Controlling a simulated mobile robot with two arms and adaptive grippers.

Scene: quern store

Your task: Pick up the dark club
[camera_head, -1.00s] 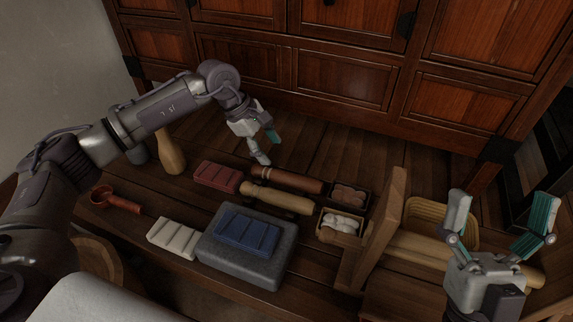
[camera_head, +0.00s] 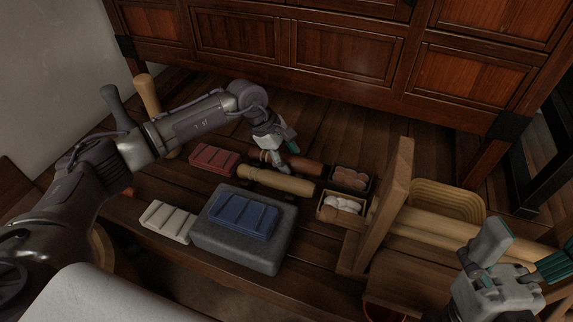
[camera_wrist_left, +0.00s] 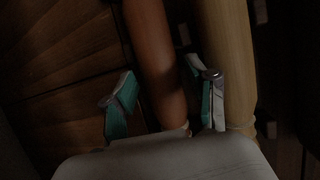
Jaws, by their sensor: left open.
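A dark reddish-brown club (camera_head: 305,166) lies on the low wooden bench, just behind a pale club (camera_head: 275,181). My left gripper (camera_head: 283,158) is open at the brown club and hides part of it. In the left wrist view, the brown club (camera_wrist_left: 155,55) runs between the two spread fingers of my left gripper (camera_wrist_left: 164,100). The pale club (camera_wrist_left: 226,55) lies outside the right finger, very near it. Whether the fingers touch either club, I cannot tell. My right gripper (camera_head: 522,260) is open and empty at the lower right.
A blue ridged block (camera_head: 242,217) sits on a grey stone block (camera_head: 270,245), beside a white ridged block (camera_head: 167,222). A red ridged block (camera_head: 213,159) lies left of the clubs. Small boxes (camera_head: 342,217) and an upright wooden board (camera_head: 392,205) stand to the right.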

